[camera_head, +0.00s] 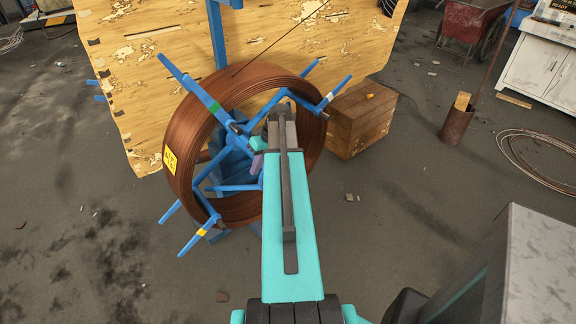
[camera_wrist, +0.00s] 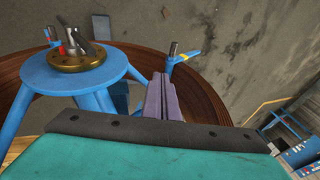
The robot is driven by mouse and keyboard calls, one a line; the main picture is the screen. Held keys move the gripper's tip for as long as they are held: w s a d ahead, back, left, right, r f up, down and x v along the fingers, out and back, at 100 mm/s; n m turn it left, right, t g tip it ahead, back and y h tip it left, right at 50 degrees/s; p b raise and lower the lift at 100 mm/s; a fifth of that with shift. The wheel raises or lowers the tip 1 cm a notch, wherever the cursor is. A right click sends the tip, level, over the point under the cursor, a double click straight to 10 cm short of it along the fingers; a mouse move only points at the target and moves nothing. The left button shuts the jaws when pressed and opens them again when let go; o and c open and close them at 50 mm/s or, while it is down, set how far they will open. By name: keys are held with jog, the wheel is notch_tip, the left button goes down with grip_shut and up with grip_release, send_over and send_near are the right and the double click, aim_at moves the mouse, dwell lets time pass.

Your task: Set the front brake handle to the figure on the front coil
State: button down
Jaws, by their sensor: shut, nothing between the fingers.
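The front coil (camera_head: 190,130) is a large ring of brown strand on a blue reel with splayed arms. A yellow label (camera_head: 170,159) with dark marks is on its left side; the figure is too small to read surely. In the wrist view, a grey lever that looks like the brake handle (camera_wrist: 84,38) stands on a brass disc (camera_wrist: 80,61) on the blue hub, at upper left. My gripper's purple fingers (camera_wrist: 164,97) are shut and empty, to the right of the disc and apart from it. In the head view my gripper (camera_head: 257,163) is inside the ring, partly hidden by my arm.
Blue reel arms (camera_head: 190,83) stick out around the coil, with coloured bands. A wooden crate (camera_head: 357,120) stands right of it, and a worn yellow panel (camera_head: 140,60) behind. A rusty pipe stub (camera_head: 457,127) and loose wire are farther right.

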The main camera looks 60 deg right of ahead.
jog(key=s+d+r+t, duration=0.1)
jog(key=s+d+r, duration=0.2)
jog(key=s+d, duration=0.4)
jog(key=s+d+r+t, duration=0.1)
jog(key=s+d+r, duration=0.3)
jog(key=s+d, duration=0.3)
jog(key=shift+s+d+m+h, duration=0.15)
jog(key=shift+d+m+h, duration=0.25)
jog(key=shift+d, duration=0.1)
jog(key=shift+f, duration=0.1)
jog(key=a+p+x, duration=0.1)
jog(key=p+x, duration=0.1)
jog(key=x, duration=0.4)
jog(key=a+r+p+x, duration=0.1)
jog(key=p+x, duration=0.1)
jog(key=x, duration=0.4)
jog(key=shift+w+a+f+p, duration=0.4)
jog(key=shift+w, duration=0.2)
jog(key=shift+a, duration=0.1)
